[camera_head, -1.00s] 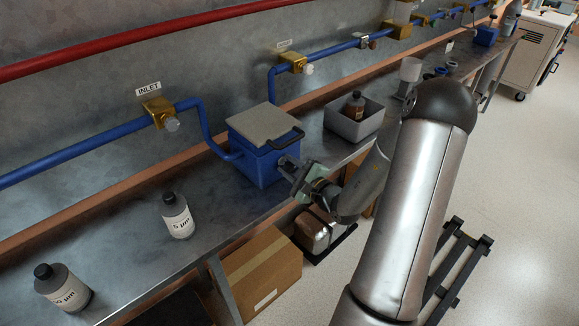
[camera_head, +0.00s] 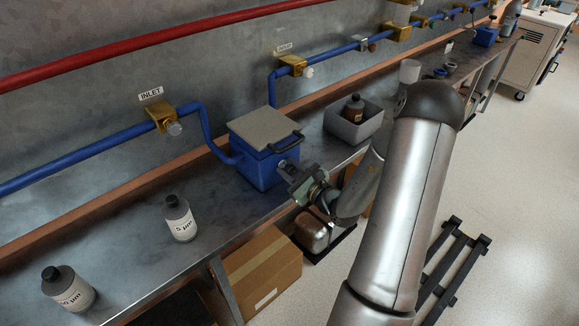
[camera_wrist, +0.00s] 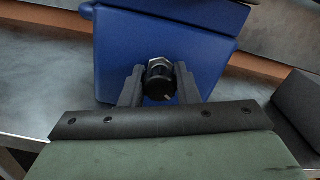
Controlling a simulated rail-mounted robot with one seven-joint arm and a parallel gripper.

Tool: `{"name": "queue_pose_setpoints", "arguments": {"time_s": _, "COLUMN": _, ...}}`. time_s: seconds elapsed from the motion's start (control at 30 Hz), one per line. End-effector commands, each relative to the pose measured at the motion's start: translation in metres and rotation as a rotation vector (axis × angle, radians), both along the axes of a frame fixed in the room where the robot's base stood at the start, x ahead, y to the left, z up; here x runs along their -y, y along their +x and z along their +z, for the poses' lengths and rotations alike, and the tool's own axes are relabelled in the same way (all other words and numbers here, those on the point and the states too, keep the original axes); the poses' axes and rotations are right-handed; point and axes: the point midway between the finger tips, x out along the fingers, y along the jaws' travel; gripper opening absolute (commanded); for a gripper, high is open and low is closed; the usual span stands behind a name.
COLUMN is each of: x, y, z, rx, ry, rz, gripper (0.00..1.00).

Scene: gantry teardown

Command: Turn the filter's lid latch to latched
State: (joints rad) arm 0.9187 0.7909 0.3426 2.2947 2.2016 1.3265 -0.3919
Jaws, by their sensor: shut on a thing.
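The filter (camera_head: 262,167) is a blue box with a grey lid (camera_head: 264,129) and a dark handle on the lid's right side. It stands on the metal bench, and its front face fills the upper wrist view (camera_wrist: 120,50). The lid latch (camera_wrist: 160,82) is a dark round knob with a metal nut on that face, with a small light mark low on it. My gripper (camera_wrist: 160,88) is shut on the latch, one finger on each side. It also shows at the filter's front in the head view (camera_head: 291,171). The lid looks closed.
Two labelled bottles (camera_head: 180,218) (camera_head: 68,288) stand on the bench to the left. A grey bin (camera_head: 340,127) with a brown bottle (camera_head: 353,108) stands right of the filter. Blue pipes (camera_head: 90,149) run along the wall. A cardboard box (camera_head: 262,268) sits below the bench.

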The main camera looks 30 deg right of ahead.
Motion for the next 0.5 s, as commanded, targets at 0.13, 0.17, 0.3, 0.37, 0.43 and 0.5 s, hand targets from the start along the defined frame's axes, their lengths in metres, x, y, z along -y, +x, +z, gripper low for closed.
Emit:
{"name": "queue_pose_setpoints", "arguments": {"time_s": 0.13, "x": 0.0004, "y": -0.0006, "z": 0.0016, "rx": -0.040, "ry": 0.134, "rz": -0.001, "gripper": 0.06}}
{"name": "queue_pose_setpoints", "arguments": {"time_s": 0.17, "x": 0.0004, "y": -0.0007, "z": 0.0016, "rx": -0.047, "ry": 0.161, "rz": -0.001, "gripper": 0.06}}
{"name": "queue_pose_setpoints", "arguments": {"time_s": 0.3, "x": 0.0006, "y": -0.0007, "z": 0.0018, "rx": -0.081, "ry": 0.290, "rz": -0.002, "gripper": 0.06}}
{"name": "queue_pose_setpoints", "arguments": {"time_s": 0.37, "x": 0.0006, "y": -0.0007, "z": 0.0017, "rx": -0.098, "ry": 0.346, "rz": -0.002, "gripper": 0.06}}
{"name": "queue_pose_setpoints", "arguments": {"time_s": 0.43, "x": 0.0008, "y": -0.0006, "z": 0.0020, "rx": -0.115, "ry": 0.409, "rz": -0.002, "gripper": 0.06}}
{"name": "queue_pose_setpoints", "arguments": {"time_s": 0.5, "x": 0.0009, "y": -0.0006, "z": 0.0018, "rx": -0.132, "ry": 0.474, "rz": -0.003, "gripper": 0.06}}
